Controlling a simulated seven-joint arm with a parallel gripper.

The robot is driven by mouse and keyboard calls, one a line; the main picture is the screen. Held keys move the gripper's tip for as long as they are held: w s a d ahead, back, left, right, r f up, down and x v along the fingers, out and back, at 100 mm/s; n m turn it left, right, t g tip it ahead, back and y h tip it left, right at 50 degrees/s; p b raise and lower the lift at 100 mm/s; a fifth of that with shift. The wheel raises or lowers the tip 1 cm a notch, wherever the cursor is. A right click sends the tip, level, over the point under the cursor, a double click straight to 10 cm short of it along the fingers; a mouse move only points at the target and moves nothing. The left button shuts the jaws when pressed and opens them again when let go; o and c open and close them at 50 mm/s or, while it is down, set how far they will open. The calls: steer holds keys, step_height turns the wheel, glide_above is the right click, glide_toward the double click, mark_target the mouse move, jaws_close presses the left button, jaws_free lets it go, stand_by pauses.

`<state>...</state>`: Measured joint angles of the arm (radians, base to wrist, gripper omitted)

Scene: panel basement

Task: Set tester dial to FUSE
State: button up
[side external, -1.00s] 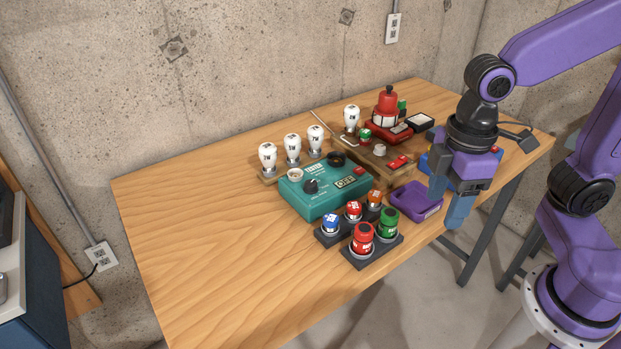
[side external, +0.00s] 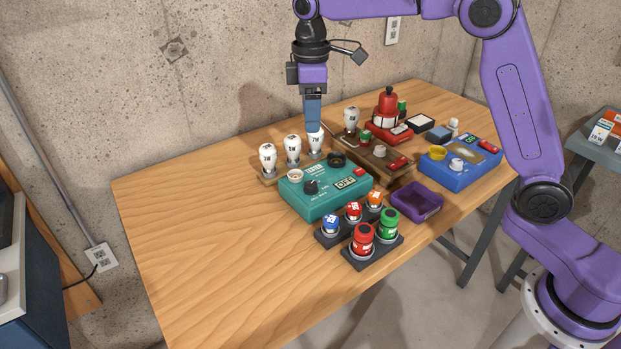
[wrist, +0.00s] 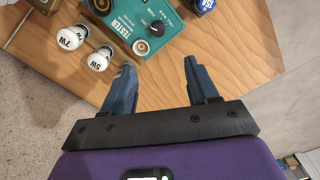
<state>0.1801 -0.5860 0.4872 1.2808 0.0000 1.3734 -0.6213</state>
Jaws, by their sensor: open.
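The tester is a teal box (side external: 325,198) in the middle of the table, with a black dial knob (side external: 311,187) on its top and a small display reading OFF (side external: 346,183). In the wrist view the tester (wrist: 124,14) is at the top, and its black dial (wrist: 158,28) shows just beyond the fingertips. My gripper (side external: 313,129) points down near the back of the table, behind the tester, by the rightmost bulb of the row. In the wrist view my gripper (wrist: 155,68) is open with nothing between its blue fingers.
White bulbs (side external: 292,150) stand in a row behind the tester. A wooden board (side external: 377,158) and a blue box (side external: 462,170) are to its right. Red and green fuses (side external: 363,240) in dark holders and a purple tray (side external: 417,203) are in front. The table's left side is clear.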

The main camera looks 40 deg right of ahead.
mark_target(311, 184)
step_height(311, 184, down, 17)
steer(key=shift+w+f, duration=0.15)
steer(key=shift+f, duration=0.05)
stand_by(0.5)
steer(key=shift+c, duration=0.2)
steer(key=c, duration=1)
